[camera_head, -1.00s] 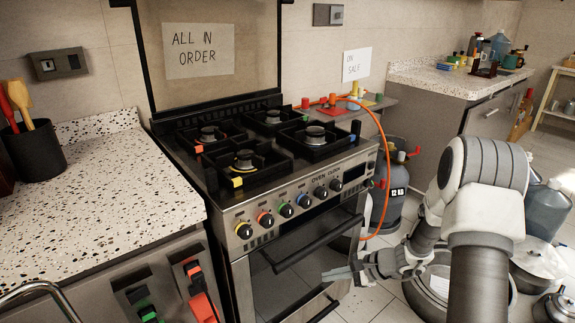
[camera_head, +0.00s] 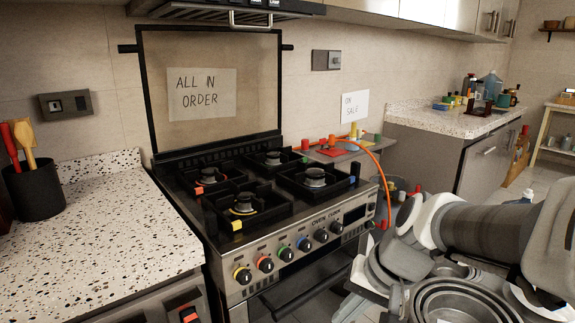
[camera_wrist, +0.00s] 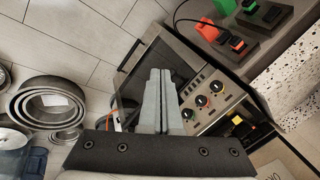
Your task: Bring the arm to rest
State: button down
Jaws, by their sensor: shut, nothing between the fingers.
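My gripper (camera_wrist: 160,80) shows in the wrist view with its two grey fingers together and nothing between them. It points toward the front of the stove (camera_wrist: 205,90), whose coloured knobs and dark oven door (camera_wrist: 140,65) appear beyond the fingers. I cannot tell the exact gap between fingers and stove. In the head view my arm (camera_head: 480,230) is folded at the lower right, in front of the floor and the stacked pans. My fingertips do not show clearly there. The stove (camera_head: 290,225) stands left of my arm.
A speckled counter (camera_head: 110,230) lies left of the stove. Stacked round pans (camera_head: 455,300) are close under my arm; they also show in the wrist view (camera_wrist: 45,100). An orange hose (camera_head: 375,160) curves down beside the stove. A far counter (camera_head: 440,115) holds bottles.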

jog(key=s+d+r+n+t+h, duration=0.3)
jog(key=s+d+r, duration=0.15)
jog(key=s, duration=0.45)
notch_tip(320, 180, up, 21)
jog(key=p, duration=2)
jog(key=shift+h, duration=0.3)
